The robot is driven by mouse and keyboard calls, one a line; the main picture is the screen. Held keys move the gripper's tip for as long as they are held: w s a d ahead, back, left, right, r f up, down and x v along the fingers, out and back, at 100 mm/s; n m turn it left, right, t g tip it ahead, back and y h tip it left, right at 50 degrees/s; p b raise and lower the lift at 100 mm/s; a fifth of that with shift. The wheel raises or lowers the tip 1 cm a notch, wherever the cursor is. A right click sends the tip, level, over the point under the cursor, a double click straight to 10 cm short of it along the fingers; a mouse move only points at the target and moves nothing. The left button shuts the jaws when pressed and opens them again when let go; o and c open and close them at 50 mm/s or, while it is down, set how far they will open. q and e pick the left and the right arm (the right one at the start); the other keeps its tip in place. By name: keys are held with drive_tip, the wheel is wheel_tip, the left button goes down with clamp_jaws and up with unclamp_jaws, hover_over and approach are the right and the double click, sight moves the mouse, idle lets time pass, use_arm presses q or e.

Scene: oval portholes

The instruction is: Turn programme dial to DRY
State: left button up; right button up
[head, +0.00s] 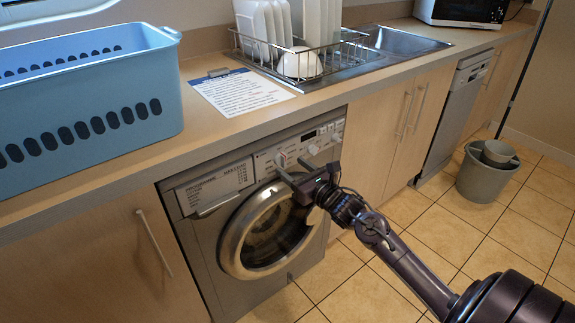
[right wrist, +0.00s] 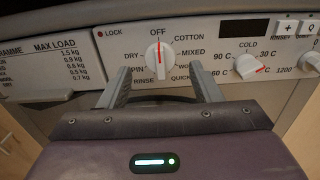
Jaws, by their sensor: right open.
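The washing machine (head: 262,205) stands under the counter, its control panel along the top. The programme dial (right wrist: 159,62) is a white knob in the right wrist view, with its red pointer straight up at OFF. The DRY label (right wrist: 131,56) is to the left of the knob. My right gripper (head: 289,166) is in front of the panel in the head view. Its fingers are open, one on each side of the programme dial in the right wrist view, with gaps to the knob; I cannot tell their depth from the panel. My left gripper is not in view.
A temperature dial (right wrist: 249,67) is right of the programme dial, near my right finger. The round door (head: 235,240) is below the panel. A blue basket (head: 90,105), a printed sheet (head: 238,91) and a dish rack (head: 345,47) are on the counter.

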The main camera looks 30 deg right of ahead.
sight(286, 162)
drive_tip(key=shift+w+a, duration=0.15)
drive_tip(key=shift+w, duration=1.4)
drive_tip(key=c, duration=1)
drive_tip(key=shift+m, duration=0.3)
